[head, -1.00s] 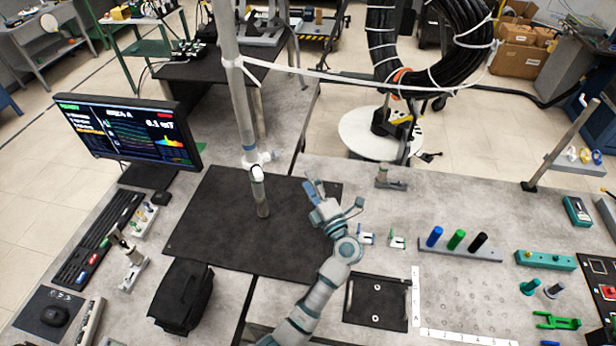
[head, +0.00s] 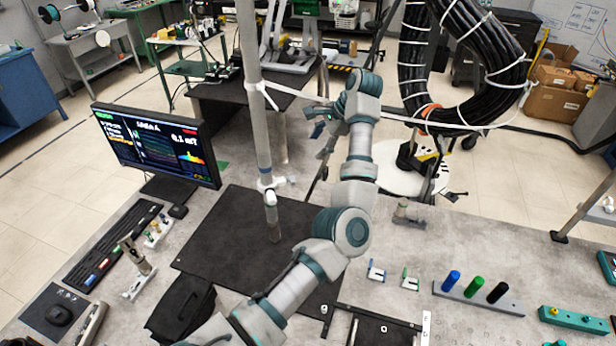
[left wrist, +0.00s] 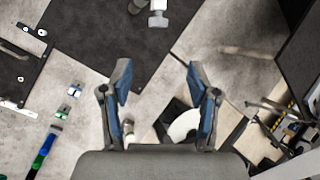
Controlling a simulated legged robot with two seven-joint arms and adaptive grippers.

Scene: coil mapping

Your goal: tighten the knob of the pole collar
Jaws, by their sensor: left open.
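The grey pole (head: 255,120) stands upright on the black mat. Its white collar (head: 270,184) sits low on the pole, with a pale knob (head: 270,198) facing my side. In the left wrist view the collar and knob (left wrist: 157,18) show at the top edge, cut off by the frame. My left gripper (head: 316,124) is open and empty, raised to the right of the pole and apart from it, above the collar's height in the picture. Its two blue-padded fingers (left wrist: 158,75) are spread in the left wrist view. My right gripper is not in view.
A white rod (head: 330,108) runs from higher on the pole towards the black cable coil (head: 475,60), near my gripper. A monitor (head: 157,143) stands left of the pole. The black mat (head: 215,235) is otherwise clear. Coloured pegs (head: 476,288) stand at the right.

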